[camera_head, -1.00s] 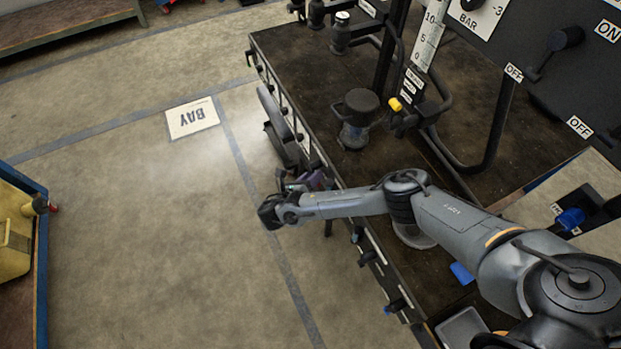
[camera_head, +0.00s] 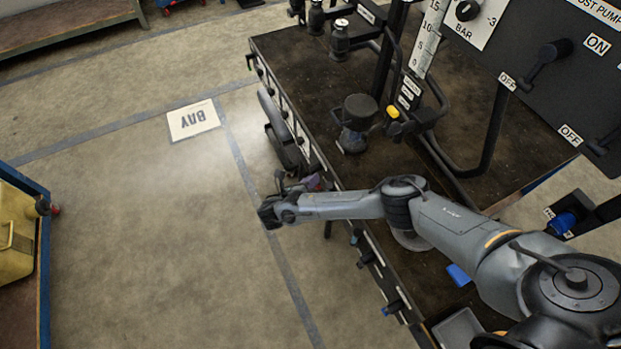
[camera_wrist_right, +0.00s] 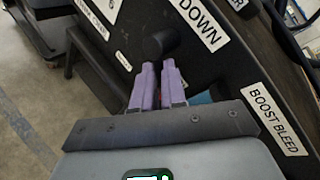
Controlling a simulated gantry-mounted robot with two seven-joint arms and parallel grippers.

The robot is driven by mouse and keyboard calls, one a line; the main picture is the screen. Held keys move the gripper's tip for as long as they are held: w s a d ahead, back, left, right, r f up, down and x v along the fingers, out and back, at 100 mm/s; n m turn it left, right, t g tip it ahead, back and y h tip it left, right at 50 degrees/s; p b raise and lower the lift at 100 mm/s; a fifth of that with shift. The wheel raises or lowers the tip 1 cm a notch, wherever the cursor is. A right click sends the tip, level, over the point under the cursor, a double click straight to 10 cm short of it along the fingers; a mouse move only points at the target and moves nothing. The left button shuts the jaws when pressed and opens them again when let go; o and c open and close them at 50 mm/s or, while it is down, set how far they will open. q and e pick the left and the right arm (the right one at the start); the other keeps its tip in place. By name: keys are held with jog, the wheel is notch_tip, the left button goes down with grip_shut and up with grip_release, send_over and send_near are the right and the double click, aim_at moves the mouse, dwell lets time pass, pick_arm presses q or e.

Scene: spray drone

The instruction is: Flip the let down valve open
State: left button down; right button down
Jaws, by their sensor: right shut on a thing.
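The let down valve's black knob (camera_wrist_right: 160,43) shows in the right wrist view on a dark panel, beside a white label (camera_wrist_right: 198,24) reading "DOWN". My right gripper (camera_wrist_right: 158,68) has two purple fingers close together at the knob, shut on the valve's handle; the handle between the fingers is mostly hidden. In the head view my right gripper (camera_head: 312,183) is at the bench's front side, partly hidden by its own wrist. The valve cannot be made out there. My left gripper is not in view.
A "BOOST BLEED" label (camera_wrist_right: 277,119) is on the same panel. The bench top (camera_head: 290,60) carries a dark jar-like fitting (camera_head: 357,120) and pipes. Other levers (camera_head: 393,306) stick out along the bench's front.

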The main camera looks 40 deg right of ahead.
jog(key=shift+r+n+g+y+p, duration=0.55)
jog(key=shift+n+g+p, duration=0.5)
jog(key=shift+p, duration=0.2)
jog(key=shift+r+n+g+y+p, duration=0.55)
jog(key=shift+n+g+p, duration=0.5)
jog(key=shift+p, duration=0.15)
jog(key=c, duration=1.2)
grip_release()
jog(key=shift+w, duration=0.1)
